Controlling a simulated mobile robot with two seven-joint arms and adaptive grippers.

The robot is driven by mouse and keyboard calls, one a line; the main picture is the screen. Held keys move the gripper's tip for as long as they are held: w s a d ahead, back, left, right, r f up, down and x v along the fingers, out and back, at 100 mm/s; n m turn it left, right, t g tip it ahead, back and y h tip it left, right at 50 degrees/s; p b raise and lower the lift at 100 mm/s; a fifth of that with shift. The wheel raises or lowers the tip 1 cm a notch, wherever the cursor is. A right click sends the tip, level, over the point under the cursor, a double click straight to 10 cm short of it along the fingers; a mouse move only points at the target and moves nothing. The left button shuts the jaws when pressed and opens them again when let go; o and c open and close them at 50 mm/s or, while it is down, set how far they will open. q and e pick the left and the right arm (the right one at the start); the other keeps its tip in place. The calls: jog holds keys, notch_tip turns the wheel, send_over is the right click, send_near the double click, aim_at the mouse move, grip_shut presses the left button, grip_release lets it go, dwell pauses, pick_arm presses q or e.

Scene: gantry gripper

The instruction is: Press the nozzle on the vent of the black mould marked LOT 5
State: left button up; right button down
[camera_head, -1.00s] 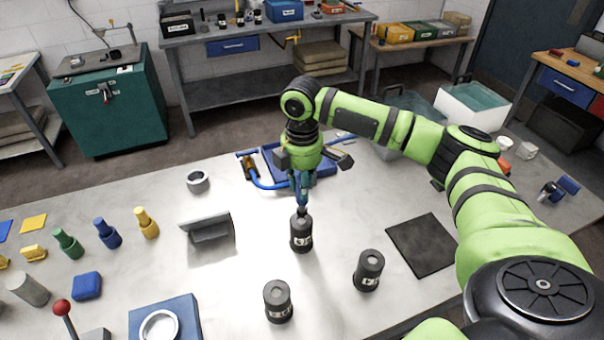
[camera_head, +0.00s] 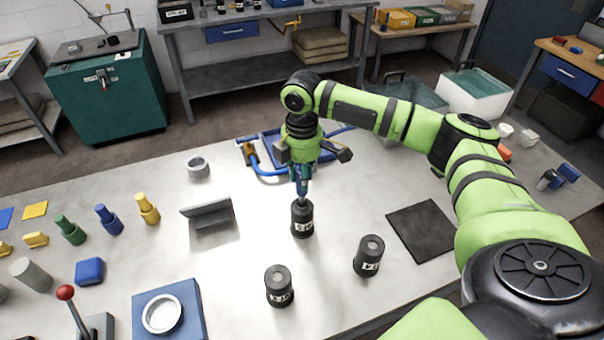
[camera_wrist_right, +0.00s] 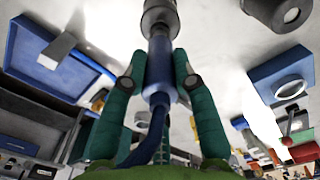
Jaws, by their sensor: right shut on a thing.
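My right gripper (camera_head: 302,178) is shut on a blue nozzle (camera_wrist_right: 159,72) and points down. The nozzle's dark tip meets the top of a black mould (camera_head: 302,220) that stands upright on the table; the mould also shows at the top of the wrist view (camera_wrist_right: 158,18). The tip hides the vent, so I cannot tell how firmly it presses. Two other black moulds stand nearer, one at front left (camera_head: 279,287) and one at right (camera_head: 368,257). All three have white labels too small to read surely. My left gripper is not in view.
A blue tray (camera_head: 268,142) and blue hose (camera_head: 268,171) lie behind the gripper. A grey angled bracket (camera_head: 210,214) and a metal ring (camera_head: 198,167) stand left of the mould. A dark mat (camera_head: 424,232) lies right. The table between the moulds is clear.

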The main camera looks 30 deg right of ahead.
jog(key=shift+s+f, duration=0.1)
jog(key=shift+f, duration=0.55)
dwell(1.3)
jog(key=shift+r, duration=3.6)
jog(key=shift+f, duration=0.1)
